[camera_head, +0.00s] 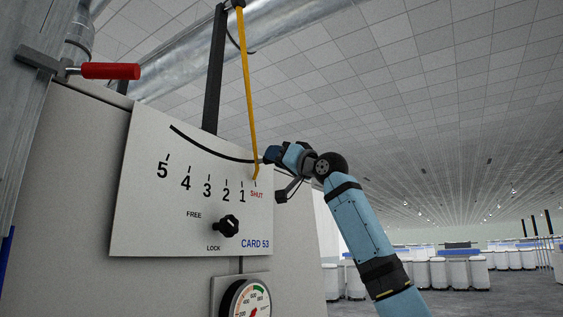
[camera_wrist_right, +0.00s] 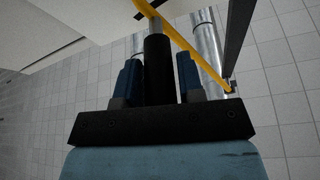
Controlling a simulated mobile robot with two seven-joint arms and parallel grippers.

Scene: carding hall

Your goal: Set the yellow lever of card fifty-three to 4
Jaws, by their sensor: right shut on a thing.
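The yellow lever (camera_head: 247,90) hangs from a pivot at the top of the head view, in front of the white CARD 53 plate (camera_head: 140,225). Its lower tip is by the SHUT mark, right of the 1 on the scale. My right gripper (camera_head: 268,156) is at the lever's lower part. In the right wrist view its blue fingers (camera_wrist_right: 160,78) are shut around the lever's black handle (camera_wrist_right: 158,62), with the yellow bar (camera_wrist_right: 190,50) beyond. The black FREE/LOCK knob (camera_head: 228,226) is below the scale; I cannot tell its setting. My left gripper is not in view.
A round gauge (camera_head: 244,300) sits below the plate. A red-handled lever (camera_head: 110,71) sticks out at upper left. A dark upright bar (camera_head: 214,75) stands behind the yellow lever. The hall is open to the right, with white bins (camera_head: 440,272) far off.

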